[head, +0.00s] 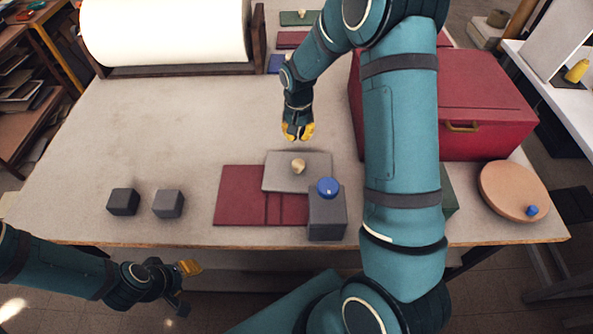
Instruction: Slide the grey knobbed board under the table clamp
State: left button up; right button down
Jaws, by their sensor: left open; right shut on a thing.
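The grey knobbed board (277,180) lies flat near the table's front, its front part over a dark red panel (236,195). Its pale round knob (299,166) shows uncovered. A grey block with a blue knob (326,218) stands at the board's front right corner and hides part of it; it may be the table clamp. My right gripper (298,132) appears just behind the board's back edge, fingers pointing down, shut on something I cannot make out. My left gripper (186,284) is open and empty, off the table's front edge.
Two dark cubes (146,203) stand at the front left. A red chest (485,105) and a round tan disc (510,188) are on the right. A paper roll (168,30) lies at the back. My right arm hides part of the table. The table's middle left is clear.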

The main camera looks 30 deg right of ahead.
aim_at(298, 156)
jog(key=shift+f+b, duration=0.45)
jog(key=shift+f, duration=0.25)
jog(key=shift+r+p, duration=0.4)
jog(key=shift+r, duration=0.2)
dwell(0.6)
jog(key=shift+s+a, duration=0.1)
jog(key=shift+s, duration=0.05)
jog(key=shift+s+a, duration=0.45)
jog(key=shift+s, duration=0.3)
jog(key=shift+s+a, duration=0.5)
jog(key=shift+s, duration=0.35)
jog(key=shift+s+a, duration=0.3)
jog(key=shift+s, duration=0.1)
jog(key=shift+s, duration=0.1)
